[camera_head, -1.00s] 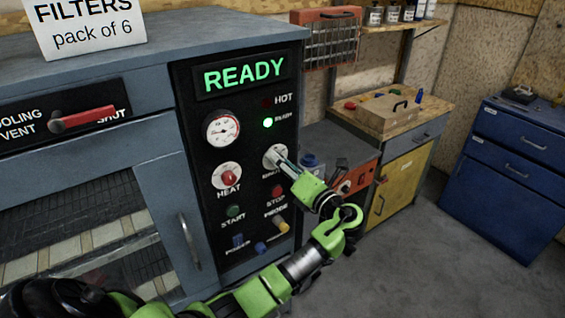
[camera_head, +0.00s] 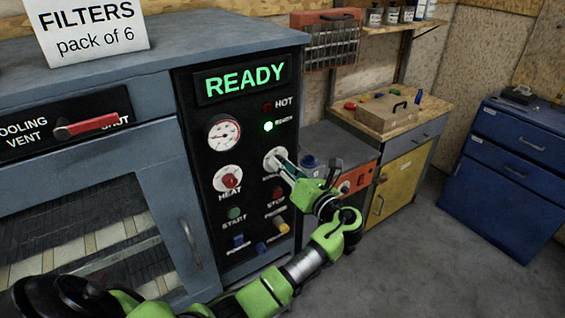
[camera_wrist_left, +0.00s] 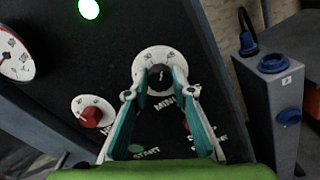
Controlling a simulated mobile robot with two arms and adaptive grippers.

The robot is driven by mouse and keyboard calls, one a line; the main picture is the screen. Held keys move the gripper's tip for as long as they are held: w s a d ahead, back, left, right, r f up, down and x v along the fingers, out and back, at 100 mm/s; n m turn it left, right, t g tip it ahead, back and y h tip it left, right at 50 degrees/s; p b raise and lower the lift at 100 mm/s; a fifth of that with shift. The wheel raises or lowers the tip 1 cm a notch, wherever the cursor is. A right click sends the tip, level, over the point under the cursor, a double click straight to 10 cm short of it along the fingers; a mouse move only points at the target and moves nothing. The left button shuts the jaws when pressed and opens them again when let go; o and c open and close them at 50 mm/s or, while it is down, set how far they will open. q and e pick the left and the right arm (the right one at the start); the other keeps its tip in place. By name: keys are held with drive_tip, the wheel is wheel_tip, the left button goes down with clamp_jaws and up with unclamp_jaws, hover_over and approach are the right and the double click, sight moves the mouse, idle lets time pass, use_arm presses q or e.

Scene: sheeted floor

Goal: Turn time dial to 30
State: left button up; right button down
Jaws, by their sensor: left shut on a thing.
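The time dial is a small dark knob (camera_wrist_left: 160,77) on a round white scale plate (camera_wrist_left: 158,55) marked MIN, on the black control panel. Its scale plate also shows in the head view (camera_head: 270,158). My left gripper (camera_wrist_left: 161,82) is shut on the knob, one teal-sided finger on each side. In the head view, my left gripper (camera_head: 280,160) reaches the dial from the lower right, and its fingers hide part of it. The numbers on the scale are too small to read surely. My right gripper is not in view.
The panel carries a READY display (camera_head: 245,80), a lit green lamp (camera_head: 268,126), a gauge (camera_head: 223,133) and a red HEAT knob (camera_head: 230,181). START (camera_head: 235,213) and STOP (camera_head: 277,194) buttons sit below. An orange-fronted unit (camera_head: 355,181) stands right of my gripper.

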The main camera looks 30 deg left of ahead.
use_arm(q)
drive_tip(key=shift+n+b, duration=0.3)
drive_tip(key=shift+n, duration=3.6)
drive_tip(key=o, duration=1.1)
drive_tip(key=shift+o, duration=0.2)
drive_tip(key=v, duration=1.2)
drive_tip(key=shift+f, duration=0.1)
